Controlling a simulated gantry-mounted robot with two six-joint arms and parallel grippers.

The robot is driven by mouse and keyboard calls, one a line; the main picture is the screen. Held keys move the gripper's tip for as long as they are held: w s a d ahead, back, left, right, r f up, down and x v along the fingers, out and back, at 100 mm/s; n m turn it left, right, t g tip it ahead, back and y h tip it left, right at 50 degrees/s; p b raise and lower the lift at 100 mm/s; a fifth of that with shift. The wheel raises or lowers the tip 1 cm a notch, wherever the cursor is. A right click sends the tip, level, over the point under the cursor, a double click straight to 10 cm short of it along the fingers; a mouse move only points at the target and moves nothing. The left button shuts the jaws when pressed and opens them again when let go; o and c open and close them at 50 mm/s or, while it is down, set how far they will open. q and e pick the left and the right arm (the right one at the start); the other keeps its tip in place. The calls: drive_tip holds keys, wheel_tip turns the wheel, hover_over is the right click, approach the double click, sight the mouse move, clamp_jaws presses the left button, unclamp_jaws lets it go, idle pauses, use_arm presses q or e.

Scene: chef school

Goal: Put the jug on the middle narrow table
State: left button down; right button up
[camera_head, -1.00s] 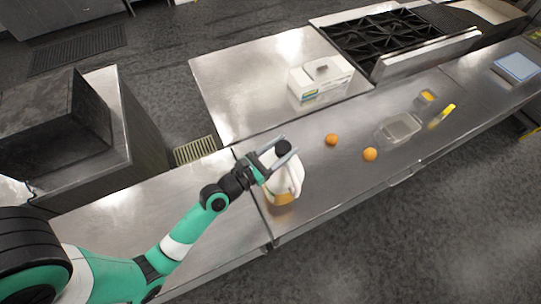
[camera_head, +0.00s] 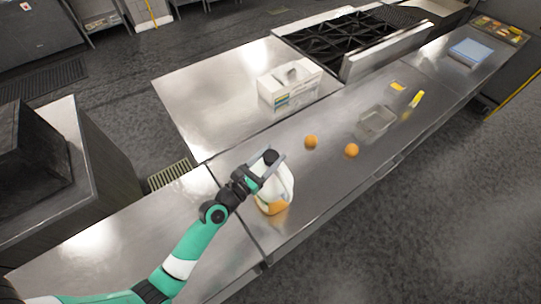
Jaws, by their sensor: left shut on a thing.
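The jug (camera_head: 275,192) is white with an orange-brown lower part and a dark cap. It is upright at the left end of the long narrow steel table (camera_head: 300,215). I cannot tell whether its base touches the steel. My left gripper (camera_head: 268,167) is shut on the jug at its top, around the dark cap. The left arm reaches in from the lower left. My right gripper does not show.
Two oranges (camera_head: 311,142) (camera_head: 351,150), a clear container (camera_head: 375,122) and a yellow item (camera_head: 416,98) lie to the right of the jug. A white box (camera_head: 289,85) stands on the table behind, beside a black stove (camera_head: 345,35). Bare steel (camera_head: 130,240) lies to the left.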

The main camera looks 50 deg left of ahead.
use_arm(q)
drive_tip(key=shift+w+a+r, duration=0.1)
drive_tip(key=shift+w+r, duration=0.05)
drive_tip(key=shift+r, duration=0.25)
drive_tip(key=shift+f, duration=0.1)
drive_tip(key=shift+c, duration=1.1)
unclamp_jaws()
drive_tip(key=shift+f, duration=0.3)
drive_tip(key=shift+r, duration=0.1)
drive_tip(key=shift+s, duration=0.5)
drive_tip(key=s+d+b, duration=0.1)
drive_tip(key=s, duration=1)
drive_tip(key=shift+d, duration=0.25)
